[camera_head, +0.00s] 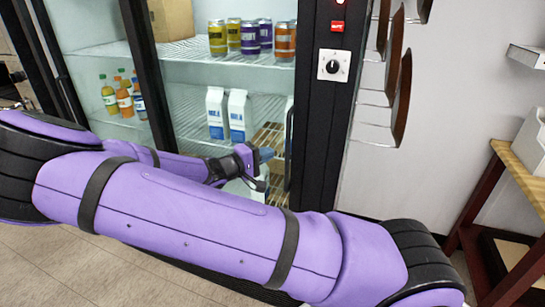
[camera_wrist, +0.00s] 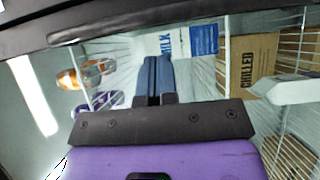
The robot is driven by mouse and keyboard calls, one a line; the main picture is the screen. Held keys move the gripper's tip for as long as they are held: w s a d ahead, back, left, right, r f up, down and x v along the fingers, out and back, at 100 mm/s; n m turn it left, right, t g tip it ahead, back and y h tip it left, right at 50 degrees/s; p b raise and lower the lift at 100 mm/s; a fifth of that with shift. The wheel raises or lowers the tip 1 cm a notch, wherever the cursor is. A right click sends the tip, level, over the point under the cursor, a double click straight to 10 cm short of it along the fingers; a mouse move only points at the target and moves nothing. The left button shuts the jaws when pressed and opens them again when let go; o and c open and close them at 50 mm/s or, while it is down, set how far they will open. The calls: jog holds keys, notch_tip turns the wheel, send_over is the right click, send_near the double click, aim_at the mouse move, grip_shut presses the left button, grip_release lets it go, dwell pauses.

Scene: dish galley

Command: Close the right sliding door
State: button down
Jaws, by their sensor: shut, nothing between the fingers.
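The glass-front fridge shows black uprights. A middle upright (camera_head: 146,75) stands left of the right section and a wide black right post (camera_head: 322,110) bounds it. A slim dark vertical handle (camera_head: 289,128) shows beside the right post; in the wrist view a long dark bar (camera_wrist: 120,24) lies along the black frame at the top. I cannot tell how wide any gap of the right door is. My gripper (camera_head: 267,154) is shut and empty, in front of the lower shelves, just left of the handle and apparently apart from it. Its fingers (camera_wrist: 153,62) point toward the milk cartons.
Milk cartons (camera_head: 238,114), cans (camera_head: 250,37) and bottles (camera_head: 124,95) stand on the wire shelves. A cardboard box (camera_wrist: 248,62) shows in the wrist view. A dial (camera_head: 333,66) is on the right post. Wooden-handled items hang on the wall; a wooden table (camera_head: 520,165) stands at right.

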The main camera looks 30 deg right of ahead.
jog(key=a, duration=1.1)
jog(key=s+d+m+g+y, duration=0.1)
jog(key=s+d+g+y, duration=0.3)
jog(key=s+y, duration=0.15)
jog(key=s+r+t+y, duration=0.8)
jog(key=s+r+y, duration=0.4)
jog(key=s+r, duration=0.9)
jog(key=shift+s+a+r+n+t, duration=0.3)
jog(key=shift+a+r+t, duration=0.1)
jog(key=shift+r, duration=1.25)
jog(key=shift+d+y, duration=0.1)
jog(key=shift+y, duration=0.15)
